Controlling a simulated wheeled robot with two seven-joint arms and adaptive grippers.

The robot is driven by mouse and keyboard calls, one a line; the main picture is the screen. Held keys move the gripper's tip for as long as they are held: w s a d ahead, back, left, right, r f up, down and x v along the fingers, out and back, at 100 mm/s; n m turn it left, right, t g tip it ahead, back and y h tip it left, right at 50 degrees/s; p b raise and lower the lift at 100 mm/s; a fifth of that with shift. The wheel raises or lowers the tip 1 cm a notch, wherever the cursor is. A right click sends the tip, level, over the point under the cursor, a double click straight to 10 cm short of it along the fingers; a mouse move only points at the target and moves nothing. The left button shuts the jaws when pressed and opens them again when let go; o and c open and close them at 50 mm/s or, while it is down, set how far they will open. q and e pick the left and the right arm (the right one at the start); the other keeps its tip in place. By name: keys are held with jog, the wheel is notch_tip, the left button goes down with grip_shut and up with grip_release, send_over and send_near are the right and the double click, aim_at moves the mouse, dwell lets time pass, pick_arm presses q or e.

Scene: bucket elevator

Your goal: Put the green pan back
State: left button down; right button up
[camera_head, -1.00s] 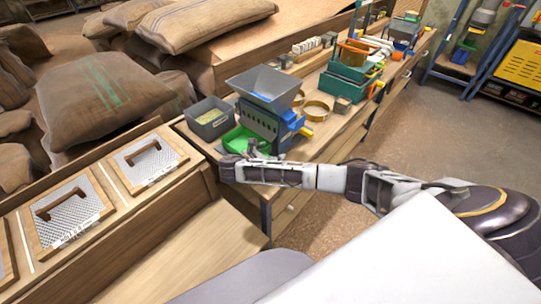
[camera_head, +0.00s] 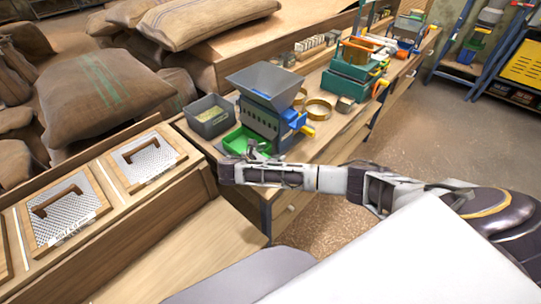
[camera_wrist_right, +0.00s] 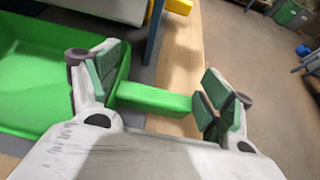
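The green pan (camera_head: 262,147) is on the wooden bench, at the foot of the blue and grey hopper machine (camera_head: 262,122). In the right wrist view the pan (camera_wrist_right: 40,90) fills the left side, and its straight handle (camera_wrist_right: 150,98) sticks out to the right. My right gripper (camera_head: 255,155) is at the pan's near side. In the wrist view its fingers (camera_wrist_right: 160,95) are wide apart. The handle lies lengthwise across the gap, from one finger towards the other; contact is unclear. My left gripper is out of view.
A grey bin (camera_head: 210,118) stands left of the machine. Brass sieve rings (camera_head: 318,108) and a teal machine (camera_head: 350,80) are to its right. Framed mesh screens (camera_head: 66,208) with handles lie at left. Sacks (camera_head: 105,95) are piled behind. Open floor (camera_head: 430,145) is at right.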

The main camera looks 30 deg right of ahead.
jog(key=o, duration=0.3)
jog(key=shift+o, duration=0.2)
jog(key=shift+v, duration=1.7)
jog(key=p+v, duration=0.7)
jog(key=v, duration=0.1)
jog(key=shift+s+a+r, duration=0.15)
jog(key=shift+a+r, duration=0.05)
jog(key=shift+a, duration=0.05)
